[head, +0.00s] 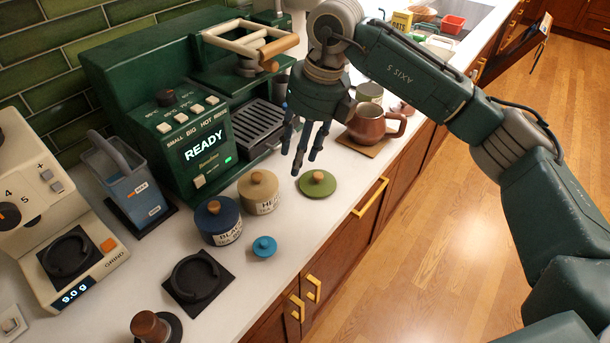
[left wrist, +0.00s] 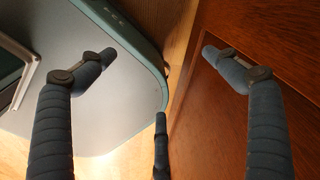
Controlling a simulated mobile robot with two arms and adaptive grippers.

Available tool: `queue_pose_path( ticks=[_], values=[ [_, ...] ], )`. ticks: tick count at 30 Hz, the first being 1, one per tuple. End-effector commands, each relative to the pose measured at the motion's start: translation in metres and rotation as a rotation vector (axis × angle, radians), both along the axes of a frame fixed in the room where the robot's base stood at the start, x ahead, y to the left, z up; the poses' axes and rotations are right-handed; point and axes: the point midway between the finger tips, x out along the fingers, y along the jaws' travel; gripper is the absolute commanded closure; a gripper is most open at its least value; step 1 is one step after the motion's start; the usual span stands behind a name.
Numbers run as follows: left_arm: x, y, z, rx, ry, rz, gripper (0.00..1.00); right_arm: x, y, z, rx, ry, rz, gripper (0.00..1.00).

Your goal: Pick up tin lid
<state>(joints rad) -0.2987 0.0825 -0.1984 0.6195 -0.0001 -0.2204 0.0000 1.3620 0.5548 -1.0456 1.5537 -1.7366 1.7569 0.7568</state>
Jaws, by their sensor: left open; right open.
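A green round tin lid (head: 318,184) with a wooden knob lies flat on the white counter. My right gripper (head: 299,163) is open and empty, fingers pointing down, just behind and left of the lid in the head view; it looks apart from it. A blue tin (head: 220,222) and a beige tin (head: 259,193), both with wooden-knobbed lids on, stand left of the green lid. My left gripper shows only in the left wrist view (left wrist: 158,62), open and empty, beside a wooden cabinet front (left wrist: 245,110).
A green machine reading READY (head: 185,130) stands behind the tins. A brown mug (head: 367,124) stands right of my right gripper, near a greenish container (head: 369,91). A small blue knobbed piece (head: 264,247) and a black holder (head: 196,281) lie in front.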

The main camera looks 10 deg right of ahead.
Motion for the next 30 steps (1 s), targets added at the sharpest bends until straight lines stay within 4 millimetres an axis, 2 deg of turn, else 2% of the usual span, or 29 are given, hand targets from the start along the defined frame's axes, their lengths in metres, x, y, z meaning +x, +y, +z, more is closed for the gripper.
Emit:
queue_pose_path(
  ticks=[1, 3, 6, 15, 19, 25, 30],
  values=[
    [0.001, 0.0, 0.0, 0.0, -0.002, 0.0, 0.11, 0.005, -0.024, 0.009, -0.07, -0.007, -0.041, 0.59],
    [0.002, 0.0, 0.0, 0.0, -0.003, 0.0, 0.11, 0.008, -0.045, 0.016, -0.136, -0.008, -0.079, 0.59],
    [0.003, 0.0, 0.002, -0.001, -0.004, 0.0, 0.11, 0.009, -0.058, 0.014, -0.176, -0.003, -0.104, 0.59],
    [-0.002, -0.002, 0.012, -0.003, 0.002, 0.0, 0.11, 0.013, -0.057, -0.029, -0.177, -0.001, -0.102, 0.59],
    [-0.002, -0.004, 0.014, -0.005, 0.002, 0.0, 0.11, 0.014, -0.057, -0.037, -0.176, -0.004, -0.101, 0.59],
    [-0.002, -0.005, 0.032, -0.006, 0.002, -0.002, 0.11, 0.015, -0.054, -0.062, -0.175, 0.001, -0.101, 0.59],
    [-0.002, -0.005, 0.036, -0.006, 0.002, -0.002, 0.11, 0.018, -0.053, -0.084, -0.174, -0.003, -0.101, 0.59]
  ],
)
